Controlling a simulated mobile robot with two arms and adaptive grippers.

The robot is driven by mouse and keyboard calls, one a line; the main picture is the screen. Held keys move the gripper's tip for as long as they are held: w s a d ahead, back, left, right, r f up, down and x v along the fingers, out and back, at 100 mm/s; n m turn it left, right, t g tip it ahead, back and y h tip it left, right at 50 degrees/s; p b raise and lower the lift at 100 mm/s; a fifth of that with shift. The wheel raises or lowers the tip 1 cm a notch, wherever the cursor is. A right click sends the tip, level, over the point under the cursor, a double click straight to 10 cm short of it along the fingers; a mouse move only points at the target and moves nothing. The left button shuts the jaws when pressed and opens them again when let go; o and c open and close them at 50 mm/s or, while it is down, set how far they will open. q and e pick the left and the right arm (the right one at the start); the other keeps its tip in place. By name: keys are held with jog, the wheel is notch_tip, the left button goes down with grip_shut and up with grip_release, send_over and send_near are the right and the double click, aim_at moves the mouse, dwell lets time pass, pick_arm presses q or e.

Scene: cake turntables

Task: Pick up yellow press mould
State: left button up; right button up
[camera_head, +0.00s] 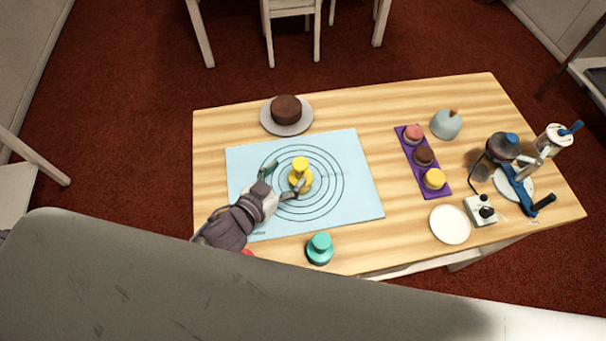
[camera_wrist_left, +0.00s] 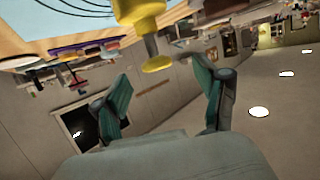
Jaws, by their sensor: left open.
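The yellow press mould (camera_head: 300,174) stands upright near the middle of the ringed light-blue mat (camera_head: 355,200) in the head view. In the left wrist view the yellow mould (camera_wrist_left: 146,22) shows at the top, ahead of the open fingers of my left gripper (camera_wrist_left: 165,95). I cannot tell whether a finger touches it. My right gripper is in neither view.
A teal press mould (camera_head: 320,247) stands near the table's front edge. A chocolate cake (camera_head: 286,108) sits on a plate behind the mat. To the right are a purple tray (camera_head: 441,188) with small cakes, a white plate (camera_head: 450,224) and a grey-blue dome (camera_head: 446,124).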

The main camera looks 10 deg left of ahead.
aim_at(297, 167)
pick_arm(q)
jog(key=x, duration=0.1)
jog(key=p+x, duration=0.1)
jog(key=x, duration=0.1)
jog(key=shift+w+d+r, duration=0.25)
jog(key=shift+w+d, duration=0.1)
jog(key=shift+d, duration=0.1)
jog(key=shift+p+x, duration=0.3)
jog(key=shift+x, duration=0.65)
jog(key=shift+s+f, duration=0.1)
jog(key=shift+f, duration=0.1)
jog(key=c, duration=0.8)
grip_shut()
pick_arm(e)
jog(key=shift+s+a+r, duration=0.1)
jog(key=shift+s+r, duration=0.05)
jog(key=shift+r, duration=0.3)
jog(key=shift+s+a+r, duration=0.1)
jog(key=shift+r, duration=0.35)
